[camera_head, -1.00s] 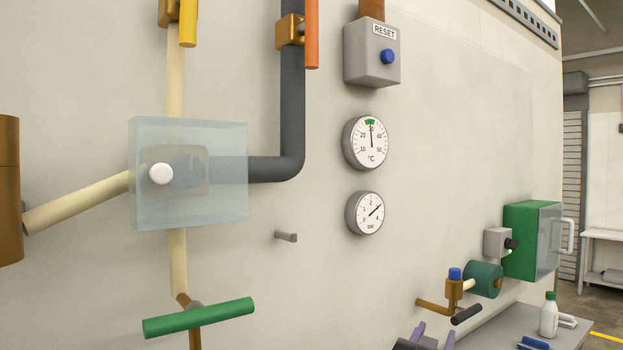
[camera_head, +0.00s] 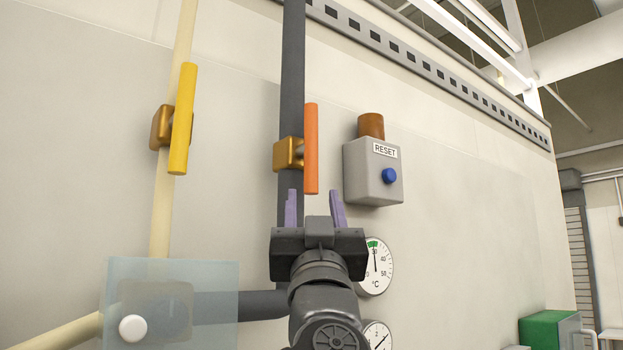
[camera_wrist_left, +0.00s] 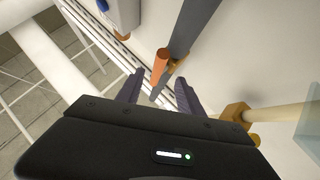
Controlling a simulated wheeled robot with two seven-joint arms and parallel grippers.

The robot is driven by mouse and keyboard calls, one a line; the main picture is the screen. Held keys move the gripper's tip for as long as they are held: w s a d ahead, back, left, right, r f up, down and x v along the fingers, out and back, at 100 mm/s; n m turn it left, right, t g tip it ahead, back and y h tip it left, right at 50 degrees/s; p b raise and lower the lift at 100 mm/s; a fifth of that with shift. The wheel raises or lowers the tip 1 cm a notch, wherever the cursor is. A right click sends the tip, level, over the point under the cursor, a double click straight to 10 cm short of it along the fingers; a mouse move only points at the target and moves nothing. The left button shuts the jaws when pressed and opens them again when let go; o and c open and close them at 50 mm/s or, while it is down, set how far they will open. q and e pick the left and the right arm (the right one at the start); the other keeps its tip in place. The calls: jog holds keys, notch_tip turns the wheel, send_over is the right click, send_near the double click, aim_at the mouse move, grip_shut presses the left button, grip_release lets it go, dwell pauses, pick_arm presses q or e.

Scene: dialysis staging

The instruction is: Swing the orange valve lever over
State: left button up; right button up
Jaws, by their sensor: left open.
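The orange valve lever (camera_head: 311,149) hangs upright in front of its brass valve body (camera_head: 289,154) on the dark grey vertical pipe (camera_head: 292,70). My left gripper (camera_head: 315,208) is open, its two purple fingers pointing up, with the fingertips just below the lever's lower end in the head view. In the left wrist view the lever (camera_wrist_left: 160,67) shows beyond the gap between the open fingers (camera_wrist_left: 160,88). Nothing is between the fingers, and no contact with the lever shows. My right gripper is not in view.
A yellow lever (camera_head: 182,118) sits on a cream pipe to the left. A grey RESET box (camera_head: 373,172) with a blue button is close on the right. A temperature dial (camera_head: 378,268) and a pressure dial (camera_head: 378,336) are partly behind my arm. A clear cover (camera_head: 220,310) stands lower left.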

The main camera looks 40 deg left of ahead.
aim_at(312, 176)
pick_arm(q)
jog(key=p+x, duration=0.3)
jog(key=x, duration=0.3)
jog(key=shift+w+a+r+p, duration=0.1)
jog(key=shift+w+r+p, duration=0.1)
jog(key=shift+r+p, duration=0.15)
jog(key=shift+w+a+r, duration=0.3)
grip_shut()
dwell(0.9)
